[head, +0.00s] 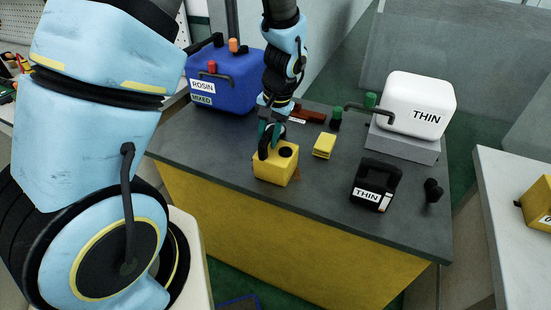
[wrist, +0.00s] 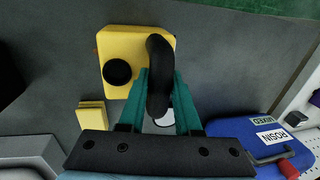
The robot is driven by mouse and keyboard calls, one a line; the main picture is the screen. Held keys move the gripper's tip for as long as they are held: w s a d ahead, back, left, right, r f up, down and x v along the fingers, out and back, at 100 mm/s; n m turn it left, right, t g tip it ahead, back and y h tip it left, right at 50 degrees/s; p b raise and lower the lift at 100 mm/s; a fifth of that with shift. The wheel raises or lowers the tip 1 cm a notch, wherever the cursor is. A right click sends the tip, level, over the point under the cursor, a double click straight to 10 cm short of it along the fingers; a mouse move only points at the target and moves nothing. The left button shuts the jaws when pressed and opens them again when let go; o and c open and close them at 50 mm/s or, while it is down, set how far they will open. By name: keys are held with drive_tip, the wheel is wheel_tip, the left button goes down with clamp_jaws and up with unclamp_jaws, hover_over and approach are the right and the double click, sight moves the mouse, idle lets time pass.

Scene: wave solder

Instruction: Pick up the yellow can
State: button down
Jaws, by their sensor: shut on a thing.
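The yellow can (head: 273,170) is a boxy yellow container with a black cap and a curved black handle. It sits on the dark grey bench top near its front edge in the head view. In the wrist view the can (wrist: 120,43) is at the upper middle, with its cap to the left of the handle. My gripper (head: 268,138) is above the can, and its teal fingers also show in the wrist view (wrist: 160,92). The fingers are shut on the black handle, one on each side. I cannot tell whether the can is clear of the bench.
A blue container (head: 225,80) labelled ROSIN MIXED stands behind left. A small yellow block (head: 324,145) lies right of the can. A black THIN container (head: 376,182) stands farther right, and a white THIN container (head: 418,100) sits on a grey block. Bare bench (head: 225,150) lies left of the can.

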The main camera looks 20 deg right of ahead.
drive_tip(key=shift+r, duration=0.15)
idle(0.5)
wheel_tip(320, 180, up, 10)
drive_tip(key=b, duration=0.2)
drive_tip(key=shift+b, duration=0.3)
idle(0.4)
